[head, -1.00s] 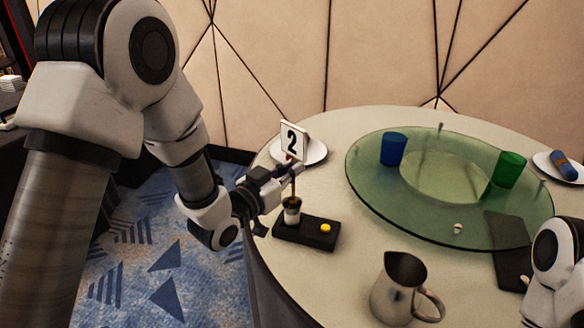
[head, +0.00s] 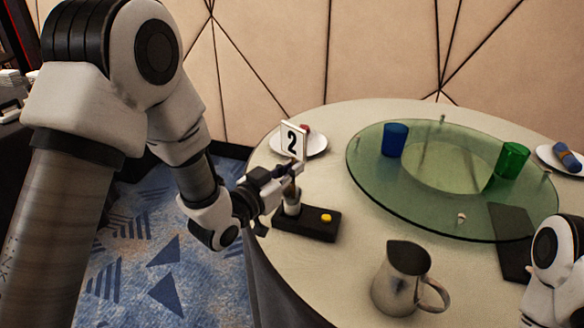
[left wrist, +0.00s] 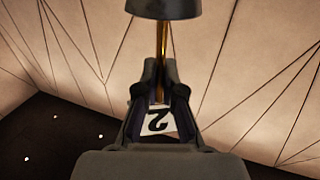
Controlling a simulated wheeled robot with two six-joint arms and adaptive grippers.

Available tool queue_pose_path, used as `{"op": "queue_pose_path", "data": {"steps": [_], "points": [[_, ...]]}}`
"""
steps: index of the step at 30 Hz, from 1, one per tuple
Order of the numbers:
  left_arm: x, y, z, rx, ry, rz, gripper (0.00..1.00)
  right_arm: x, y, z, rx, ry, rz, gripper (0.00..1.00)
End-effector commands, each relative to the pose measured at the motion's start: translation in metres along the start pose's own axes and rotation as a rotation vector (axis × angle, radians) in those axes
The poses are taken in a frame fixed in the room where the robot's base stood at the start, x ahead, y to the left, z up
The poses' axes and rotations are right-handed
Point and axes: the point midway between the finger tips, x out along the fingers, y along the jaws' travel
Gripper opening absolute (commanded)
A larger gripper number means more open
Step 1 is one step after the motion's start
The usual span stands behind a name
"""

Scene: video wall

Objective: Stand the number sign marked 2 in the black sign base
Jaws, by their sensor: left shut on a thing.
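The number sign marked 2 (head: 293,139) is a white card on a thin rod, upright in the head view. In the left wrist view the card (left wrist: 157,122) shows upside down, with the brass-coloured rod between the fingers and a dark round piece at the rod's far end. My left gripper (head: 292,171) is shut on the rod below the card. The black sign base (head: 308,228) lies on the table just below, with a pale upright cup and a yellow button on top. The rod's lower end is over or in the cup; I cannot tell how deep.
A metal pitcher (head: 402,281) stands front right of the base. A green glass turntable (head: 375,190) holds a blue cup (head: 395,140) and a green cup (head: 511,159). A white plate (head: 313,144) lies behind the sign. Part of my right arm shows at the right edge.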

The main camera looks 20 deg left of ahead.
Motion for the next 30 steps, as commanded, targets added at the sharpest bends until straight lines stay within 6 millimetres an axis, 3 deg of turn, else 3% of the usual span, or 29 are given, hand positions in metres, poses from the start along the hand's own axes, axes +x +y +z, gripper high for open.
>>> {"op": "queue_pose_path", "data": {"steps": [1, 3, 14, 24, 30], "points": [[0.0, 0.0, 0.001, 0.0, 0.001, 0.0, 0.13, 0.001, 0.0, 0.0, 0.0, 0.0, 0.0, 0.4], [0.0, 0.0, 0.0, 0.0, 0.001, 0.0, 0.36, 0.0, 0.0, 0.0, 0.0, 0.0, 0.0, 0.4], [-0.005, -0.001, 0.001, -0.002, -0.001, -0.001, 0.36, 0.0, 0.0, 0.0, 0.0, 0.0, 0.0, 0.4], [-0.066, -0.001, 0.001, -0.004, 0.0, -0.002, 0.36, 0.0, 0.0, 0.0, 0.0, 0.0, 0.0, 0.4], [-0.076, 0.0, 0.001, 0.0, 0.0, 0.0, 0.36, 0.0, 0.0, 0.0, 0.0, 0.0, 0.0, 0.4]]}}
